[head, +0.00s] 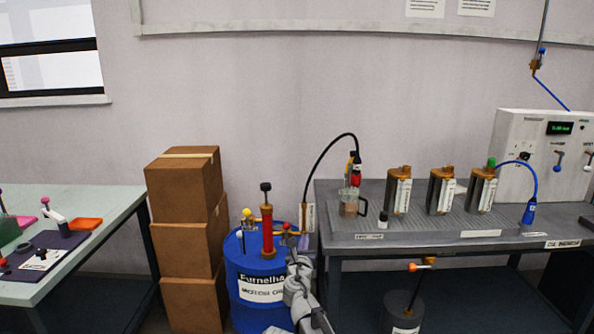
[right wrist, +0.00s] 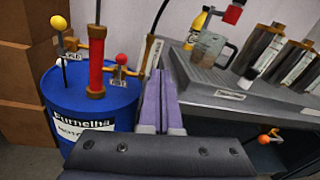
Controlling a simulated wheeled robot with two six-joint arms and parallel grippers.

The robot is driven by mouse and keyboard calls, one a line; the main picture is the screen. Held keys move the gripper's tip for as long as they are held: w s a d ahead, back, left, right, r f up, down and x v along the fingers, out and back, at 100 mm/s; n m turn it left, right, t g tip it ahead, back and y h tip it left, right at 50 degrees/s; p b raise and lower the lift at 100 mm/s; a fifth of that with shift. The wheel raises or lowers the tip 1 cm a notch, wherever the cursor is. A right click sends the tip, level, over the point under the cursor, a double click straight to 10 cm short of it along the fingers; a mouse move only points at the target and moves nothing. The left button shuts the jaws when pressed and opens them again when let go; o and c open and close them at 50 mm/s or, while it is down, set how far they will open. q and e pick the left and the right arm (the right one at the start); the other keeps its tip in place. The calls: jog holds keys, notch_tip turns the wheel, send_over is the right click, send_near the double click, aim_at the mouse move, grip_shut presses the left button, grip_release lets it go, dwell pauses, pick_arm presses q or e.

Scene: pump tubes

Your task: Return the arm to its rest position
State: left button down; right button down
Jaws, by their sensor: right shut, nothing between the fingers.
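My right arm (head: 300,290) reaches up from the bottom of the head view, in front of the right side of the blue drum (head: 262,272). Its gripper (head: 303,242) is small and partly hard to make out there, near the drum's right edge and the left end of the grey bench. In the right wrist view the two purple fingers (right wrist: 160,100) lie side by side, shut, with nothing held. The drum (right wrist: 100,110) with its red pump (right wrist: 96,65) stands left of the fingers in that view. My left gripper is not in view.
The grey workbench (head: 350,240) holds a clear jug (head: 349,203) and several metal cylinders. A black hose (head: 325,150) arches above its left end. Stacked cardboard boxes (head: 185,245) stand left of the drum. A dark canister (head: 400,312) stands under the bench. A pale table (head: 120,215) is at far left.

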jog(key=s+d+f+m+g+h, duration=0.2)
jog(key=s+d+f+m+g, duration=0.3)
jog(key=d+m, duration=0.45)
jog(key=s+d+f+m+g+h, duration=0.2)
jog(key=s+d+f+m+g, duration=0.1)
jog(key=s+d+f+m, duration=0.65)
jog(key=s+a+f+m+g+y, duration=0.2)
jog(key=s+f+m+g+y, duration=0.15)
jog(key=s+m, duration=0.5)
jog(key=s+a+f+m+g+y, duration=0.25)
jog(key=s+m+g, duration=0.25)
jog(key=s+m, duration=0.35)
jog(key=s+a+r+n+p, duration=0.1)
jog(key=a+r+p, duration=0.4)
jog(key=r+p, duration=0.7)
jog(key=s+a+r+n+g+h+p, duration=0.1)
jog(key=s+a+r+p, duration=0.3)
jog(key=r+p, duration=0.8)
jog(key=shift+s+a+r+n+p, duration=0.2)
jog(key=shift+s+a+n+p, duration=0.25)
jog(key=shift+a, duration=0.5)
